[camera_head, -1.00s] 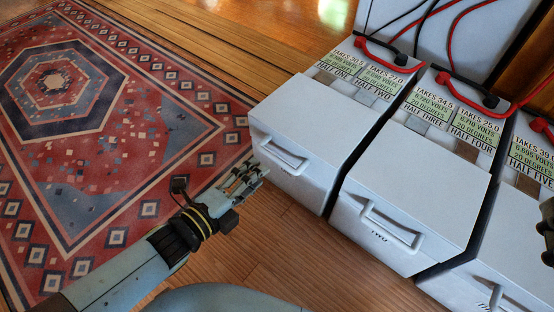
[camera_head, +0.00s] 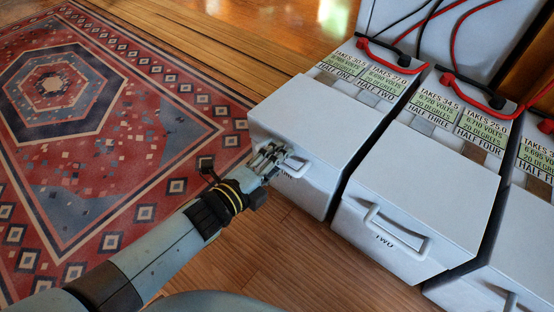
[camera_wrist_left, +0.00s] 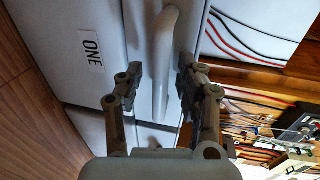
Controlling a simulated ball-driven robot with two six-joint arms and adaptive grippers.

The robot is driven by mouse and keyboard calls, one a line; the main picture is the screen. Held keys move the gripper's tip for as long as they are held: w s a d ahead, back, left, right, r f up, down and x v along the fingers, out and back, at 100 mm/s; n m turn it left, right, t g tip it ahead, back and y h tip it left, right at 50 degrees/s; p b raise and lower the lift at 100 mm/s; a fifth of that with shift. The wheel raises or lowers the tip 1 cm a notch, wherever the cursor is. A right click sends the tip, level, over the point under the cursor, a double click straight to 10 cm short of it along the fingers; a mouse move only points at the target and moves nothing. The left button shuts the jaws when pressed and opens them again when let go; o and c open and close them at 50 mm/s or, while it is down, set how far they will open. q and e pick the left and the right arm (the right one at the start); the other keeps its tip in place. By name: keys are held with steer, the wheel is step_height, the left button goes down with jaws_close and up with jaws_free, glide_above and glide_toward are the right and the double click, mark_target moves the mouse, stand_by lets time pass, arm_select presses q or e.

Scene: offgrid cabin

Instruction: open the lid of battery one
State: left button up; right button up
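Battery one is the leftmost white box (camera_head: 318,190), with its pale lid (camera_head: 310,120) lying shut. Its lid handle (camera_head: 297,164) is on the front edge, partly hidden by my gripper; in the left wrist view the handle (camera_wrist_left: 165,60) runs between the fingers, beside the "ONE" label (camera_wrist_left: 90,49). My left gripper (camera_head: 272,154) is at the handle; its fingers (camera_wrist_left: 160,72) are open on either side of it. I cannot tell whether they touch it. My right gripper is not in view.
Battery two (camera_head: 415,195), with its own handle (camera_head: 397,231), stands close to the right, and a third battery (camera_head: 500,265) beyond it. Red and black cables (camera_head: 470,90) run behind. A patterned rug (camera_head: 90,130) and bare wooden floor (camera_head: 300,260) lie to the left and front.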

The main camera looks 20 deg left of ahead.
arm_select(q)
jaws_close()
steer(key=shift+s, duration=0.1)
stand_by(0.6)
